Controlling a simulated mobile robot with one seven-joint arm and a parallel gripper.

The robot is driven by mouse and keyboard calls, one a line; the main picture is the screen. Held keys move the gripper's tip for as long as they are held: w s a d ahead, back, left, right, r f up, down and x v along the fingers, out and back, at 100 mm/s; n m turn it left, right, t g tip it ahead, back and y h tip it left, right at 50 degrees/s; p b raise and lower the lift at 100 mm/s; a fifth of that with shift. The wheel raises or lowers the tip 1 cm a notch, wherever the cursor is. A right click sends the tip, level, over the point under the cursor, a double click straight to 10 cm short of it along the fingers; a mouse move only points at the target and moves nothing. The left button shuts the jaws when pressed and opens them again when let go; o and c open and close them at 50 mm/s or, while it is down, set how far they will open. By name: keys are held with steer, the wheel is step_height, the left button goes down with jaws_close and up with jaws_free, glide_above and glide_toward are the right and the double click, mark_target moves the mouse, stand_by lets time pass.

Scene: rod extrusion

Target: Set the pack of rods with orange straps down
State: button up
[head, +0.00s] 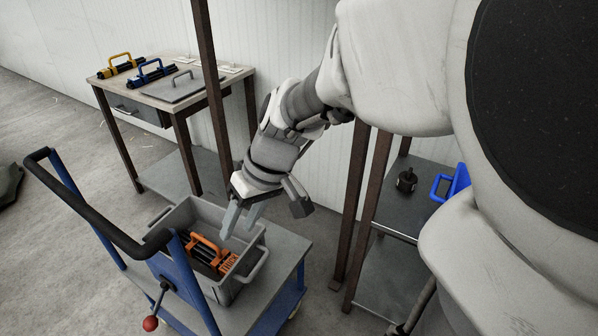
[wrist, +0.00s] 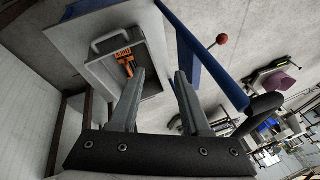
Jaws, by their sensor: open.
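The pack of rods with orange straps (head: 208,254) lies in a grey crate (head: 256,240) on a cart. It has an orange handle and an orange label reading "THICK". In the wrist view the pack (wrist: 125,60) shows inside the crate, beyond my fingers, partly hidden by them. My gripper (head: 241,219) is above the crate, near the pack's right side in the head view. Its two fingers are apart and hold nothing. In the wrist view my gripper (wrist: 159,76) has clear space between its fingertips, and the pack is apart from them.
The cart (head: 285,262) has a blue frame, a black push handle (head: 95,207) and a red-knobbed lever (head: 150,323). A table (head: 180,84) at the back left holds packs with yellow (head: 121,64) and blue straps (head: 152,75).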

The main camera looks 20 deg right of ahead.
steer(key=s+d+r+m+t+h, duration=0.3)
steer(key=s+r, duration=0.4)
steer(key=s, duration=0.3)
steer(key=d+h, duration=0.1)
steer(key=d, duration=0.1)
steer(key=shift+d+r+t, duration=0.2)
steer(key=shift+d+t, duration=0.1)
steer(key=shift+d, duration=0.05)
steer(key=shift+r, duration=0.15)
step_height(320, 180, up, 23)
steer(key=p, duration=2.3)
